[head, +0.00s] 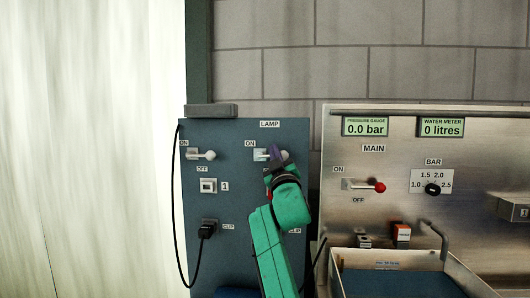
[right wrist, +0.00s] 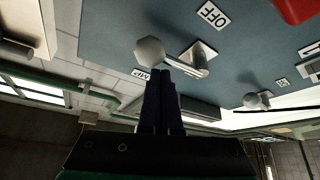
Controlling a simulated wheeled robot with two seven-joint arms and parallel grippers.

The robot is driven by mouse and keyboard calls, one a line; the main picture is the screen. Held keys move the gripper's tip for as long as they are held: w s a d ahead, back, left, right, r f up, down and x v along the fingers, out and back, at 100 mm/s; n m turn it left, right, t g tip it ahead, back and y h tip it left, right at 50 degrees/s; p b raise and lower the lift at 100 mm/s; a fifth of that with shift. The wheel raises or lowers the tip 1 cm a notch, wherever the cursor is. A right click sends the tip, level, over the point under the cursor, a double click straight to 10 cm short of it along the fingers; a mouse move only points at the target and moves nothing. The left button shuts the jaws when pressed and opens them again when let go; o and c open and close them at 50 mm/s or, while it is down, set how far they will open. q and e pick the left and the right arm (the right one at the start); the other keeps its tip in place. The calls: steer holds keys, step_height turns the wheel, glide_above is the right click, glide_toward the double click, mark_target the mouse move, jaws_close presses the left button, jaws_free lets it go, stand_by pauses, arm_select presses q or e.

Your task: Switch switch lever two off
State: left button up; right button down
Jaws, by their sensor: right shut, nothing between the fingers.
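The blue lamp panel (head: 230,255) carries two grey switch levers with pale knobs. The left lever (head: 203,154) sits between an ON and an OFF label. The second lever (head: 260,155) is to its right, with ON above; my right gripper (head: 275,150) partly covers it and its lower label. In the right wrist view, my right gripper (right wrist: 164,75) is shut and empty, with its dark fingertips right at the second lever's knob (right wrist: 150,51); I cannot tell whether they touch. An OFF label (right wrist: 212,14) shows beyond that lever. My left gripper is not in view.
Below the levers are a small switch marked 1 (head: 208,186) and a plugged black cable (head: 206,230). To the right stands a steel panel (head: 480,165) with a red-knobbed MAIN lever (head: 378,187), a BAR dial (head: 432,189) and a tray (head: 455,270).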

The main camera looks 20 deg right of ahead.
arm_select(q)
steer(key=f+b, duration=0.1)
steer(key=b, duration=0.1)
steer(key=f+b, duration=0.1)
steer(key=b, duration=0.1)
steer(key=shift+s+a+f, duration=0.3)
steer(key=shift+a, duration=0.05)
arm_select(e)
steer(key=s+a+f, duration=0.2)
steer(key=s+a, duration=0.3)
steer(key=s, duration=0.3)
steer(key=shift+s+f, duration=0.15)
